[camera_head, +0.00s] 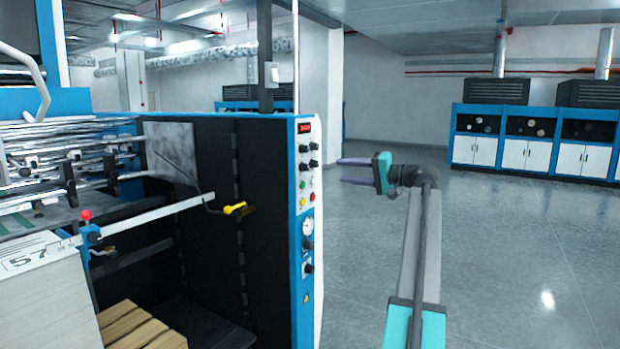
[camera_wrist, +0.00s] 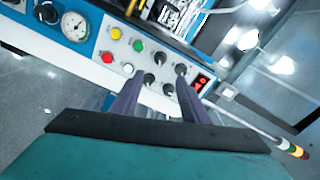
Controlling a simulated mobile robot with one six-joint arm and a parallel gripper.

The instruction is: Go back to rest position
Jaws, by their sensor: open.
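My gripper (camera_head: 354,171) is at the centre right of the head view, its two purple fingers pointing left toward the machine's control panel (camera_head: 306,165). The fingers are apart with nothing between them. In the wrist view the gripper (camera_wrist: 158,82) shows two spread dark purple fingers in front of the panel, which appears tilted. The panel carries black knobs, green, yellow and red buttons, a red display (camera_wrist: 202,80) and a pressure gauge (camera_wrist: 75,26). From these views I cannot tell the exact gap between fingertips and panel; no contact is evident.
Blue and white cabinets (camera_head: 535,140) stand along the far right wall. The grey floor (camera_head: 530,240) at right is clear.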

